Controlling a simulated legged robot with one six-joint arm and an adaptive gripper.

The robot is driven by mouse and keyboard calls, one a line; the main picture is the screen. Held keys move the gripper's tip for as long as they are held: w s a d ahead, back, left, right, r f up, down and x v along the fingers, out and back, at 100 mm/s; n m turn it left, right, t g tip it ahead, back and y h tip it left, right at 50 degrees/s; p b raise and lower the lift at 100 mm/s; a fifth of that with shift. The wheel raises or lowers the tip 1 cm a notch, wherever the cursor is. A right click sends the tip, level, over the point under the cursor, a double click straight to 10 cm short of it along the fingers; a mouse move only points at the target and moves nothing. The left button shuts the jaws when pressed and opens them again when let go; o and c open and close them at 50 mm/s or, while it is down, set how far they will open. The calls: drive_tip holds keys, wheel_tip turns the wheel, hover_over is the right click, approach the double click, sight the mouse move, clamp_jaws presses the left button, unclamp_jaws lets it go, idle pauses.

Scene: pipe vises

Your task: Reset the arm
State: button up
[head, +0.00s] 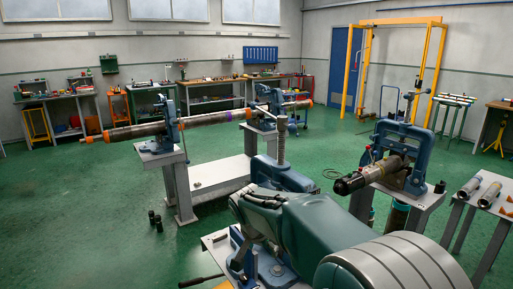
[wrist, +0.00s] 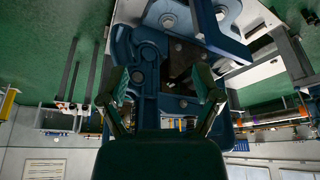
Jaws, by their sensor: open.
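My gripper (wrist: 160,88) shows in the wrist view with its two dark fingers spread apart and nothing between them. A blue vise (wrist: 148,60) fills the view just beyond the fingers; I cannot tell whether they touch it. In the head view my dark green arm reaches from the lower right toward a blue pipe vise (head: 283,175) with an upright screw. The arm hides the lower part of that vise, and the fingers cannot be made out there.
A long pipe (head: 205,119) with orange bands rests across two vise stands at the left. Another vise (head: 404,150) at the right holds a dark cylindrical tool (head: 368,174). Short pipes (head: 489,194) lie on a table at the far right. Green floor (head: 80,230) is clear at the left.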

drive_tip(key=s+d+r+n, duration=0.1)
drive_tip(key=s+d+r, duration=0.5)
drive_tip(key=s, duration=0.1)
drive_tip(key=s+d+n+t+y, duration=0.1)
drive_tip(key=s+d, duration=0.3)
drive_tip(key=s, duration=0.7)
drive_tip(key=s+d+n, duration=0.3)
drive_tip(key=s+d, duration=0.1)
drive_tip(key=s, duration=0.7)
drive_tip(key=shift+t+y, duration=0.4)
drive_tip(key=shift+d+r, duration=0.1)
